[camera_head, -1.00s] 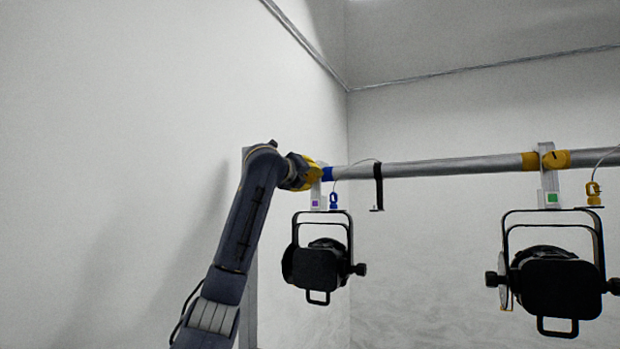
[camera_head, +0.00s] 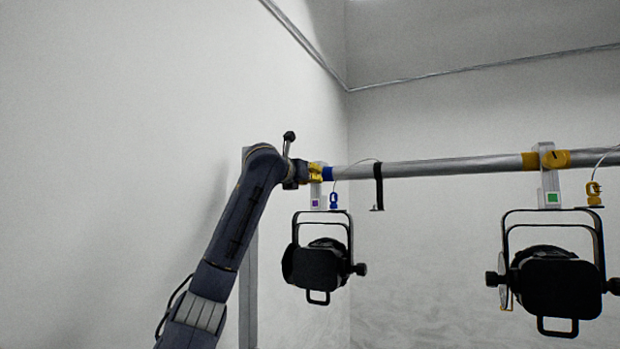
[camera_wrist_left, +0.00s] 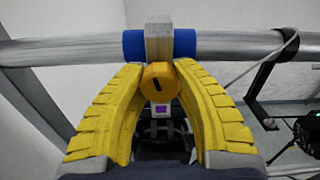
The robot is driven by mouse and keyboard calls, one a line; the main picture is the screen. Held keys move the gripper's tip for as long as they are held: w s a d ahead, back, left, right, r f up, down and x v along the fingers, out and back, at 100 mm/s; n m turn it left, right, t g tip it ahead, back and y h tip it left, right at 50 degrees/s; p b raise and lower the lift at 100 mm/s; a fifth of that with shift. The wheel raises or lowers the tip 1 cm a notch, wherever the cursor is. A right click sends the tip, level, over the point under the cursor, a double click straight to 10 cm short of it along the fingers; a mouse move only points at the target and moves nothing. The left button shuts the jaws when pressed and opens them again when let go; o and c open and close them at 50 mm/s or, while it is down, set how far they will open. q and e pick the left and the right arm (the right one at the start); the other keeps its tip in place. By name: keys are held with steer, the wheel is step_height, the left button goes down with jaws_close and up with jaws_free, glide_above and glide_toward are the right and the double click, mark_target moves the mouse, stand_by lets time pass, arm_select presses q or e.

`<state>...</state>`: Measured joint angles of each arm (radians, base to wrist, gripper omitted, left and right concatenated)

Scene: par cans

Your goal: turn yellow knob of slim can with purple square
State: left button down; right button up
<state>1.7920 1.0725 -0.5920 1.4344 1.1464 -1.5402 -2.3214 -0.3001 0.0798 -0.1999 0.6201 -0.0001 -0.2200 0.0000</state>
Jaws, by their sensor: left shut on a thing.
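The slim can with the purple square (camera_head: 315,203) hangs from the pipe in the head view; its black body (camera_head: 315,267) is below the clamp. In the left wrist view the purple square (camera_wrist_left: 161,109) shows just below the yellow knob (camera_wrist_left: 158,82). My left gripper (camera_wrist_left: 158,75) has yellow ridged fingers, shut on the knob from both sides. It also shows at the clamp in the head view (camera_head: 314,172). Blue bands (camera_wrist_left: 133,44) sit on the pipe on both sides of the clamp. My right gripper is not in view.
The grey pipe (camera_head: 450,167) runs to the right. A second can (camera_head: 555,285) with a green square (camera_head: 552,198) and yellow bands hangs there. A black strap (camera_head: 378,185) and a blue safety-cable clip (camera_head: 333,200) are close to the right of the slim can.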

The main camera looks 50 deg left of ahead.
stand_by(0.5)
arm_select(q)
steer(key=c, duration=0.9)
jaws_free()
steer(key=shift+s, duration=0.1)
steer(key=v, duration=1.1)
steer(key=shift+s+d, duration=0.15)
steer(key=shift+s, duration=0.25)
